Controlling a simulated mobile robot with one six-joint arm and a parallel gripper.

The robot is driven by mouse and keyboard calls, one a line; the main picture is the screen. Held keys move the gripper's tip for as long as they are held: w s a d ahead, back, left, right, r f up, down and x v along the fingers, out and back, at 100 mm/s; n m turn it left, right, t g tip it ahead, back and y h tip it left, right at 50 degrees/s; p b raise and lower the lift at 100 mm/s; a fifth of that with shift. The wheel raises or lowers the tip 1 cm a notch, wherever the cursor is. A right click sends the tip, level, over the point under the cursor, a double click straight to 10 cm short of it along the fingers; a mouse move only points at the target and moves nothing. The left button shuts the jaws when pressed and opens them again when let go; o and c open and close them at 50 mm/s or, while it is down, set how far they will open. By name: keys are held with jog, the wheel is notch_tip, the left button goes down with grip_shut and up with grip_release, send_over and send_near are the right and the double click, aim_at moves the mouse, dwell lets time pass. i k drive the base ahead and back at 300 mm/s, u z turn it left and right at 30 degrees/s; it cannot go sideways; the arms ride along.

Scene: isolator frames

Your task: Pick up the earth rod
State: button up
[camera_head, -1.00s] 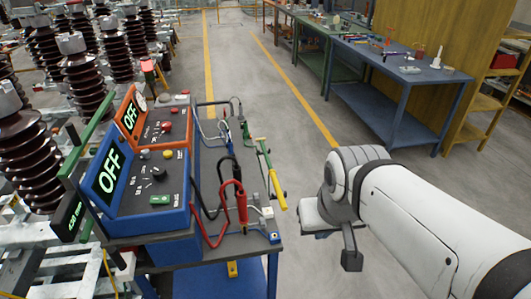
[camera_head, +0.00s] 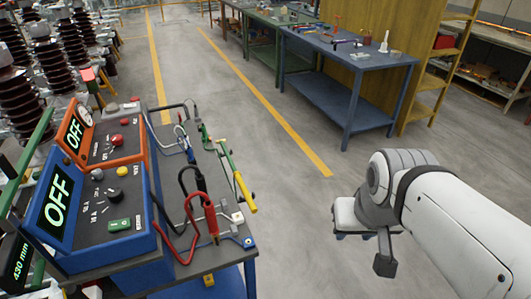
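A thin rod with a green upper part and a yellow lower end, which looks like the earth rod (camera_head: 237,182), lies along the right edge of the test bench (camera_head: 195,262). Its yellow end reaches over the bench's edge. My gripper (camera_head: 368,240) is in the air to the right of the bench, well apart from the rod. Its fingers are only partly visible below my wrist, so its opening cannot be made out. No object shows in it.
Blue (camera_head: 128,215) and orange (camera_head: 112,140) test units reading OFF stand on the bench, with red (camera_head: 211,220) and black leads beside the rod. A blue workbench (camera_head: 352,65) stands at the back right. Brown insulators crowd the left. The floor between is clear.

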aim_at(237, 174)
jog(key=z, duration=1.65)
jog(key=i, duration=2.1)
jog(key=u, duration=0.05)
jog(key=k, duration=0.1)
jog(key=u, duration=3.55)
jog(key=i, duration=0.95)
jog(key=u, duration=0.05)
